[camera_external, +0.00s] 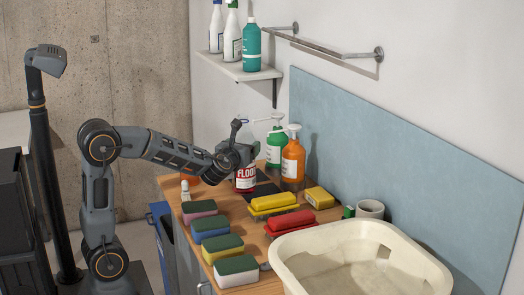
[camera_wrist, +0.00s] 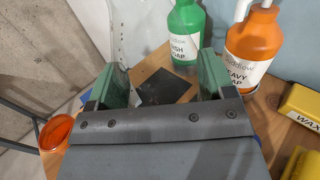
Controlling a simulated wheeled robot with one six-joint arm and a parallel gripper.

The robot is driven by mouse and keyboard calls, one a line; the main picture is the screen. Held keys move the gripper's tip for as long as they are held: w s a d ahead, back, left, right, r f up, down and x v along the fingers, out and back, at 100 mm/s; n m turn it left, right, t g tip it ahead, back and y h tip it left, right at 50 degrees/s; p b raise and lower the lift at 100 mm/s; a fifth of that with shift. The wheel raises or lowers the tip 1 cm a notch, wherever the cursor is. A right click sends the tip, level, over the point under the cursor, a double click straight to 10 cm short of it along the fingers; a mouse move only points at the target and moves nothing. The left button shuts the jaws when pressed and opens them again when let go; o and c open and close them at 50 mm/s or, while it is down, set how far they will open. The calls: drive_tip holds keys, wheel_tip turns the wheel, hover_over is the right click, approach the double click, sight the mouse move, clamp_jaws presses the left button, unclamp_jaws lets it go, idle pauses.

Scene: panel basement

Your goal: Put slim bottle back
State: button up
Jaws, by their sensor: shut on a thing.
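My gripper (camera_external: 246,150) is shut on the slim bottle (camera_external: 246,174), which has a red lower part and a label starting "FLOO". The gripper is around its upper part and hides some of it. The bottle looks upright over the back of the wooden counter; I cannot tell if it touches the top. In the wrist view my gripper's green-padded fingers (camera_wrist: 165,84) stand apart, and a clear, see-through shape shows beyond them; a clear hold is not visible there. A dark square mat (camera_wrist: 163,86) lies on the counter below; it also shows in the external view (camera_external: 263,190).
A green soap bottle (camera_external: 276,146) and an orange pump bottle (camera_external: 293,160) stand close at the right. Sponges (camera_external: 215,223), yellow and red brushes and a cream basin (camera_external: 292,244) crowd the front. An orange round thing (camera_wrist: 55,131) is at the left. A wall shelf (camera_external: 240,73) holds several bottles.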

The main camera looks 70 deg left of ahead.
drive_tip(key=shift+f+b, duration=0.2)
drive_tip(key=shift+b, duration=0.1)
drive_tip(key=o, duration=1)
drive_tip(key=v, duration=1.2)
drive_tip(key=shift+r, duration=0.25)
